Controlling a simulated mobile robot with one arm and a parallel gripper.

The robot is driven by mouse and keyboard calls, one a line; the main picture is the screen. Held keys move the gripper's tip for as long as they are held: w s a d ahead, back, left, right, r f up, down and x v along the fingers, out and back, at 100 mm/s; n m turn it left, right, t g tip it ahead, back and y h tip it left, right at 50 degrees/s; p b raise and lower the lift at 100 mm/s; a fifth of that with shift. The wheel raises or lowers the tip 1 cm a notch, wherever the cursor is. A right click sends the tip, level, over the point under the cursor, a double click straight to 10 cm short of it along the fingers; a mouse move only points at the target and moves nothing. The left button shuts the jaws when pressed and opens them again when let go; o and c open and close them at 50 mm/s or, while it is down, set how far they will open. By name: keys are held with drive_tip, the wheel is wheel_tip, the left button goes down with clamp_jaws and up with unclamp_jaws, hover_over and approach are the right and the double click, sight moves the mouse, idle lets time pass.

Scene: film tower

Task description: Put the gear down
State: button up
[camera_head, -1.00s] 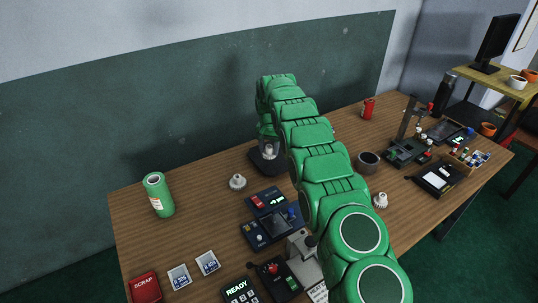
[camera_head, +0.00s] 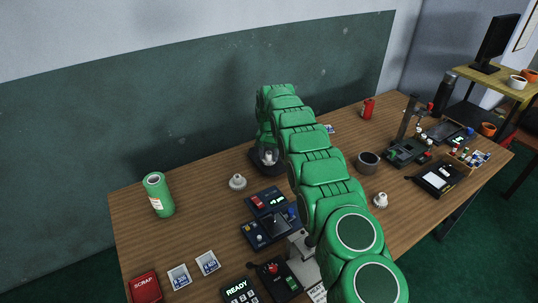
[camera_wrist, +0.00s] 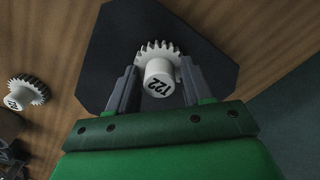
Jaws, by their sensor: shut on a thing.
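The gear (camera_wrist: 158,72), white with a hub marked T22, is between the fingers of my gripper (camera_wrist: 153,88) in the wrist view. My gripper is shut on it. The gear is over a dark pad with cut corners (camera_wrist: 210,45); I cannot tell whether it touches the pad. In the head view the gear (camera_head: 268,157) and my gripper (camera_head: 267,146) are at the dark pad (camera_head: 254,164) near the back of the table.
Another white gear marked T22 (camera_wrist: 25,92) stands on the wood; it shows in the head view too (camera_head: 237,182). A third white gear (camera_head: 380,201) and a dark round cup (camera_head: 368,162) are right of my arm. A green can (camera_head: 158,194) stands left.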

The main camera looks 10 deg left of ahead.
sight(269, 152)
drive_tip(key=o, duration=1)
drive_tip(key=shift+f, duration=0.1)
drive_tip(key=shift+o, duration=0.2)
wheel_tip(269, 152, up, 12)
drive_tip(key=shift+r, duration=0.2)
